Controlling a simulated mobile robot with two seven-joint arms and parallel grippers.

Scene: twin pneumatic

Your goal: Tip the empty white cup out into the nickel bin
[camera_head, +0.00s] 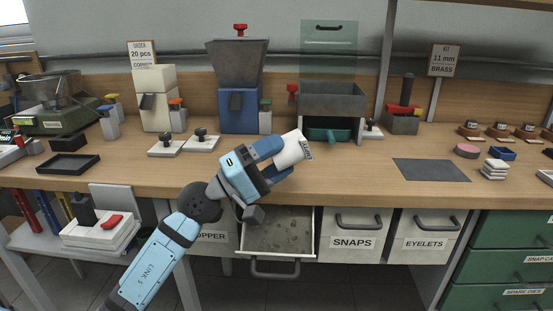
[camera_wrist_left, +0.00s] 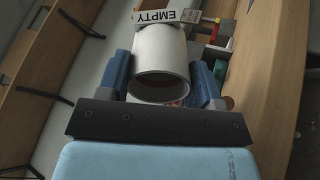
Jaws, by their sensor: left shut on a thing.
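My left gripper (camera_head: 274,160) is shut on a white cup (camera_head: 289,151) with an EMPTY label. The cup is tilted on its side near the bench's front edge. In the left wrist view the cup (camera_wrist_left: 160,48) sits between the two blue fingers of the gripper (camera_wrist_left: 163,80), its dark round opening towards the camera and the EMPTY tag at its far end. Below in the head view, an open drawer bin (camera_head: 309,243) has small bits on its grey floor. Its front label is not readable, so I cannot confirm it is the nickel bin. My right gripper is not in view.
The shut bins SNAPS (camera_head: 353,243) and EYELETS (camera_head: 424,244) stand right of the open drawer; a COPPER bin (camera_head: 214,237) is left, partly behind my arm. A blue hopper machine (camera_head: 238,108) and a grey hopper (camera_head: 332,100) stand behind.

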